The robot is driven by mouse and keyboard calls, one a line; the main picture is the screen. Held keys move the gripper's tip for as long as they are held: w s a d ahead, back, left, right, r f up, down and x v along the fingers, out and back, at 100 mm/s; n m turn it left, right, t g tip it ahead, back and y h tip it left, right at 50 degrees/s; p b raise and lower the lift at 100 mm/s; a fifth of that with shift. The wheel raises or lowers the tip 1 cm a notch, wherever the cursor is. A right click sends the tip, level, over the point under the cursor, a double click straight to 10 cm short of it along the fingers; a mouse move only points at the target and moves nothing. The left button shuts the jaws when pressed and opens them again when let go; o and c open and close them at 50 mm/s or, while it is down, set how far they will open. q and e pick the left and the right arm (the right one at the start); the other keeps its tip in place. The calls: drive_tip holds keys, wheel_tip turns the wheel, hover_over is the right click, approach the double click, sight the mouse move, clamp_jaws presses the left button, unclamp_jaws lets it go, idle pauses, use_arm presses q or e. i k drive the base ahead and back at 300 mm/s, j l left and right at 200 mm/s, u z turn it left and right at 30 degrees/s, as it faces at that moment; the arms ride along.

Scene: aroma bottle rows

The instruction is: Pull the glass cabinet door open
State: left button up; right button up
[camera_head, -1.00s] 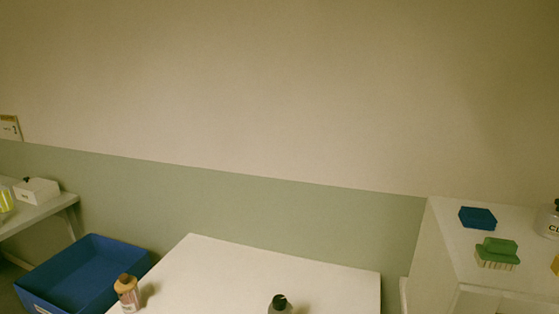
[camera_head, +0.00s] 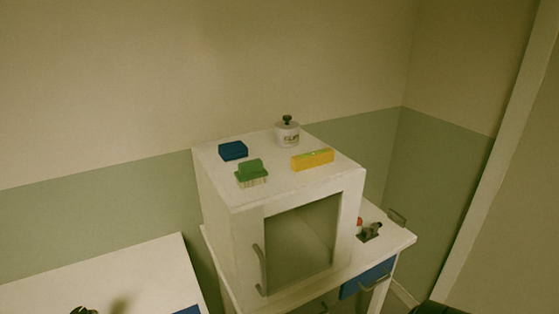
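A white cabinet (camera_head: 232,235) stands on a white table at the centre of the head view. Its front holds a framed glass door (camera_head: 301,247). The door looks shut. A grey curved vertical handle (camera_head: 259,269) sits on the left side of the door. The inside behind the glass looks empty, as far as I can see. Neither of my grippers is in view. A dark shape at the bottom right edge is too cut off to tell.
On the cabinet top are a blue block (camera_head: 233,151), a green brush (camera_head: 251,173), a white jar (camera_head: 287,132) and a yellow box (camera_head: 312,160). The table (camera_head: 393,238) has a blue drawer (camera_head: 367,277). Another white table (camera_head: 120,271) is at left.

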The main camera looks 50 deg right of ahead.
sight(247, 222)
drive_tip(key=z, duration=1.55)
drive_tip(key=k+l+u, duration=0.2)
drive_tip(key=u, duration=0.15)
